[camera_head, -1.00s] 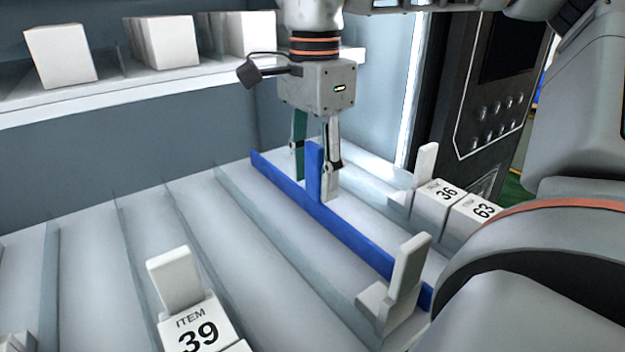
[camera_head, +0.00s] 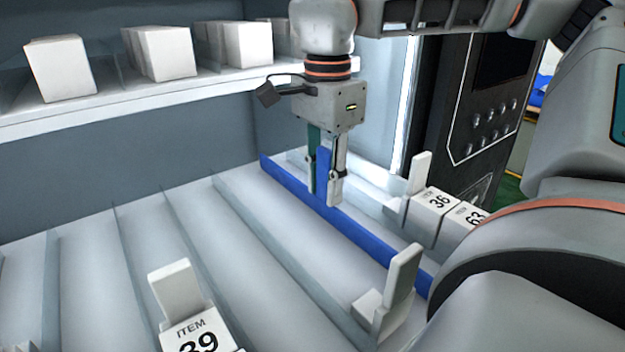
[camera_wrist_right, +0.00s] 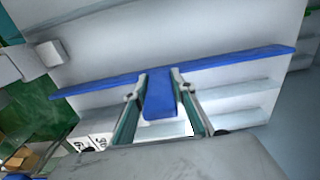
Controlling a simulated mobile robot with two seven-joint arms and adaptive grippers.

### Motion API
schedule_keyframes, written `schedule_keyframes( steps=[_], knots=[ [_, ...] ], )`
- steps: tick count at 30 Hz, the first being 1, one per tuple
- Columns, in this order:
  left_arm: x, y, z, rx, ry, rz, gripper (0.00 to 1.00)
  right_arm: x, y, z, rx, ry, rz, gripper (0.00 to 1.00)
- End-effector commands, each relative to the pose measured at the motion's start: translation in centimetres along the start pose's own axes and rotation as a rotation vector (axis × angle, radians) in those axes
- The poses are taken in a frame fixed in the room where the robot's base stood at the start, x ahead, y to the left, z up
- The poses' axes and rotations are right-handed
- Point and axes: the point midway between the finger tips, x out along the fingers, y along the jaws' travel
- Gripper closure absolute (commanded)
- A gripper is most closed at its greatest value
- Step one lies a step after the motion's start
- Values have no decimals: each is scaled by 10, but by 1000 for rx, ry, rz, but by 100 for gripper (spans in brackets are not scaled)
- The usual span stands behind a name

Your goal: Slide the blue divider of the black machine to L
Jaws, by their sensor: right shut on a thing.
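The blue divider (camera_head: 378,244) is a long low bar with an upright tab, lying lengthwise among the light grey lanes. In the right wrist view, the blue bar (camera_wrist_right: 235,59) crosses the picture and its tab (camera_wrist_right: 160,96) sits between the fingers. My right gripper (camera_head: 323,197) points down and is shut on the tab in the head view; it also shows in the right wrist view (camera_wrist_right: 160,84). The black machine's dark front panel (camera_head: 497,85) with buttons stands at the right. No L mark is readable. My left gripper is out of view.
White boxes marked 36 (camera_head: 438,201) and 63 (camera_head: 471,216) lie right of the divider. A white upright pusher (camera_head: 403,275) stands close to its near end. Box 39 (camera_head: 196,337) is at the front. White boxes (camera_head: 62,69) line an upper shelf (camera_head: 130,112).

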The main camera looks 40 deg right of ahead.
Motion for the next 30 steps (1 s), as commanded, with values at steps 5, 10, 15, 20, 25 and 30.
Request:
schedule_keyframes(
  steps=[5, 10, 15, 20, 25, 30],
  knots=[
    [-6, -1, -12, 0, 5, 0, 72, -3, 0, -17, 2, -3, -3, 100],
    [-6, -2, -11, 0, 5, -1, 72, -1, -1, -20, 0, 0, -3, 100],
    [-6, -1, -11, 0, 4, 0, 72, -1, -1, -20, 1, 1, -4, 73],
    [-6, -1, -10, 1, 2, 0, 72, -1, -1, -20, 0, 0, -3, 58],
    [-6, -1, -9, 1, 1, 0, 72, 0, 0, -19, -1, -1, -2, 58],
    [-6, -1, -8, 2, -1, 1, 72, -6, 0, -19, -1, -1, -3, 58]
  ],
)
